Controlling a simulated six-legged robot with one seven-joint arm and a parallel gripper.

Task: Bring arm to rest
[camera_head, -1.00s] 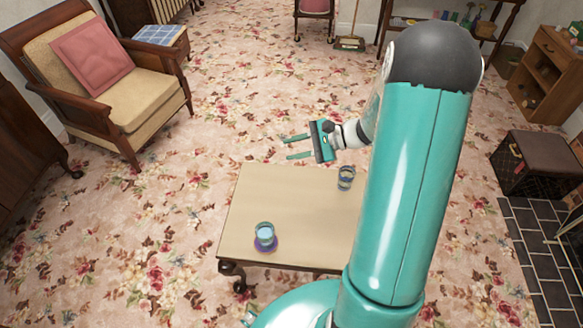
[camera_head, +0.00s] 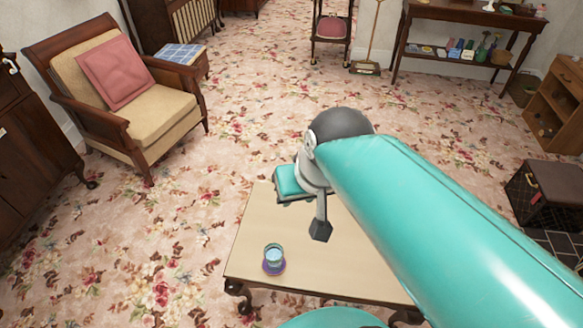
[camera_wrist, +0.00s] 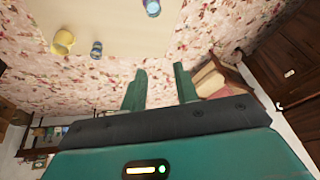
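My gripper (camera_wrist: 160,70) shows in the wrist view with its two teal fingers spread apart and nothing between them. In the head view my arm is folded low over the small table (camera_head: 243,255), and the fingers cannot be seen there. A glass of light blue liquid (camera_head: 273,254) stands upright on a purple coaster (camera_head: 273,268) near the table's front left. In the wrist view a small blue glass (camera_wrist: 96,49), a yellow cup (camera_wrist: 63,42) and another glass (camera_wrist: 152,8) show near the tabletop (camera_wrist: 115,22).
An armchair (camera_head: 165,112) with a pink cushion (camera_head: 115,73) stands at the left. A dark box (camera_head: 548,193) and a wooden shelf unit (camera_head: 560,105) stand at the right. A console table (camera_head: 470,18) is at the back. Flowered carpet (camera_head: 265,95) lies open between them.

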